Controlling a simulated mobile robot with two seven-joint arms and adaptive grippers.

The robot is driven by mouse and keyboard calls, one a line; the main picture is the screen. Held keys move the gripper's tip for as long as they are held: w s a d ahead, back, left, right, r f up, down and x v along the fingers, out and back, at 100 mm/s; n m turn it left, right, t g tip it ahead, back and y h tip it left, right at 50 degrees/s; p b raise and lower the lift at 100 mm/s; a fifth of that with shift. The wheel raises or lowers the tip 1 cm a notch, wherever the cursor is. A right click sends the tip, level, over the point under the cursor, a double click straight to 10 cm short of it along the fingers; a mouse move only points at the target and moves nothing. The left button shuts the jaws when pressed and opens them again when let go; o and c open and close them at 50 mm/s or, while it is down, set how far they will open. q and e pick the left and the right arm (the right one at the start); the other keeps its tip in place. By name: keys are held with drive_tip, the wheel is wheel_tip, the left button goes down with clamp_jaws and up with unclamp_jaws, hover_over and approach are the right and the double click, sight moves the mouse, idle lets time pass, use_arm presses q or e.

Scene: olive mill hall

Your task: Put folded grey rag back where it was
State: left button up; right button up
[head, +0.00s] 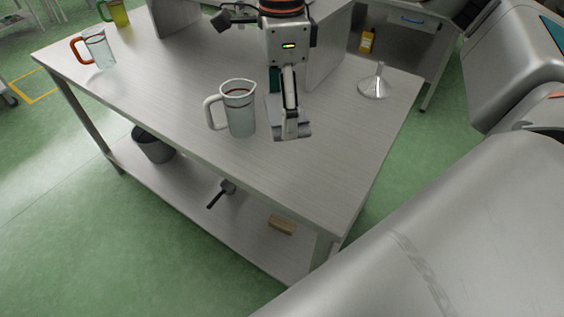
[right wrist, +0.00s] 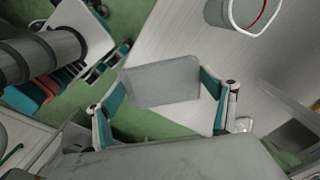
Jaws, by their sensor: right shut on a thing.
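The folded grey rag (head: 304,131) is held in my right gripper (head: 289,124), low over the steel table (head: 330,150) in the head view. In the right wrist view, the rag (right wrist: 160,82) lies flat between the two teal-lined fingers of my right gripper (right wrist: 162,95), which are shut on it. I cannot tell whether the rag touches the tabletop. My left gripper is not in view.
A clear jug with a white handle (head: 241,112) stands close left of the rag. A metal funnel (head: 374,87) stands at the right. An orange-handled jug (head: 98,50) stands far left. The front tabletop is clear.

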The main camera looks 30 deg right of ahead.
sight(282, 171)
wheel_tip(282, 171, down, 15)
drive_tip(key=shift+f+b, duration=0.15)
drive_tip(key=shift+b, duration=0.65)
drive_tip(key=shift+f, duration=0.15)
drive_tip(key=o, duration=1)
drive_tip(key=shift+o, duration=0.2)
wheel_tip(282, 171, up, 12)
drive_tip(key=shift+r+p, duration=0.15)
drive_tip(key=shift+p, duration=0.55)
